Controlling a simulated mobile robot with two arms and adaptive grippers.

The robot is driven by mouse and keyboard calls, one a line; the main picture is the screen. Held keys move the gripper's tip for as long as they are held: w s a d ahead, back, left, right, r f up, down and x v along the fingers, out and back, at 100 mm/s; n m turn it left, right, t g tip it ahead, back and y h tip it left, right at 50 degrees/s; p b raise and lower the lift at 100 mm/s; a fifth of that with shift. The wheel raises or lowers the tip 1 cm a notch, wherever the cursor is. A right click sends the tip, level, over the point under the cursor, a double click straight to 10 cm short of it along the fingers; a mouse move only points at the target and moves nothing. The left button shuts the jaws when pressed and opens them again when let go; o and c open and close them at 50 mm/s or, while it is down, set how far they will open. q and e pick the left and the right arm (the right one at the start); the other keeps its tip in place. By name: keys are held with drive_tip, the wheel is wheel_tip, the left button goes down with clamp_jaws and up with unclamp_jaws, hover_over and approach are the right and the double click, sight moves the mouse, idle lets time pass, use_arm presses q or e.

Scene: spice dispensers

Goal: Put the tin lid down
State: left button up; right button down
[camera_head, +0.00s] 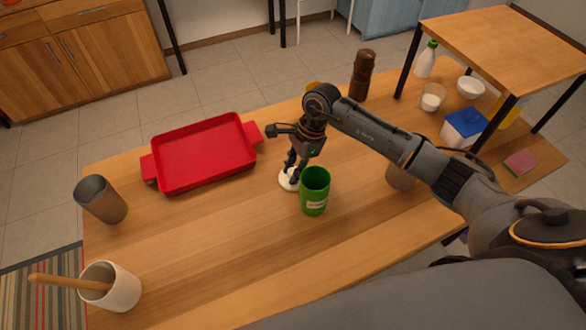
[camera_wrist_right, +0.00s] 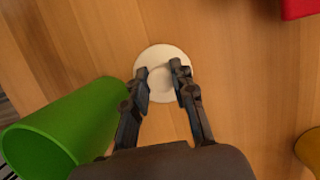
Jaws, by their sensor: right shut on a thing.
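The tin lid is a round cream disc (camera_head: 287,181) beside the green tin (camera_head: 314,192) on the wooden table. My right gripper (camera_head: 292,176) points down at it, its fingers closed on a small raised part at the lid's middle. In the right wrist view the lid (camera_wrist_right: 160,56) lies flat under the two fingertips (camera_wrist_right: 162,80). It is at or very close to the tabletop; I cannot tell if it touches. The green tin (camera_wrist_right: 70,130) stands open-topped next to the lid. My left gripper is not in view.
A red tray (camera_head: 205,155) lies left of the lid. A dark cup (camera_head: 101,199) and a white crock (camera_head: 112,286) with a wooden tool stand at the left. A brown mill (camera_head: 362,76) stands behind. The table front of the tin is clear.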

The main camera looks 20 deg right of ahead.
drive_tip(key=shift+f, duration=0.2)
drive_tip(key=c, duration=1.1)
unclamp_jaws()
drive_tip(key=shift+r, duration=0.1)
drive_tip(key=shift+r, duration=0.25)
drive_tip(key=shift+r+p, duration=0.4)
drive_tip(key=shift+p, duration=0.35)
drive_tip(key=b+v, duration=0.2)
drive_tip(key=v, duration=0.9)
drive_tip(key=shift+r+b, duration=0.2)
drive_tip(key=shift+b, duration=0.15)
drive_tip(key=shift+s+d+f, duration=0.1)
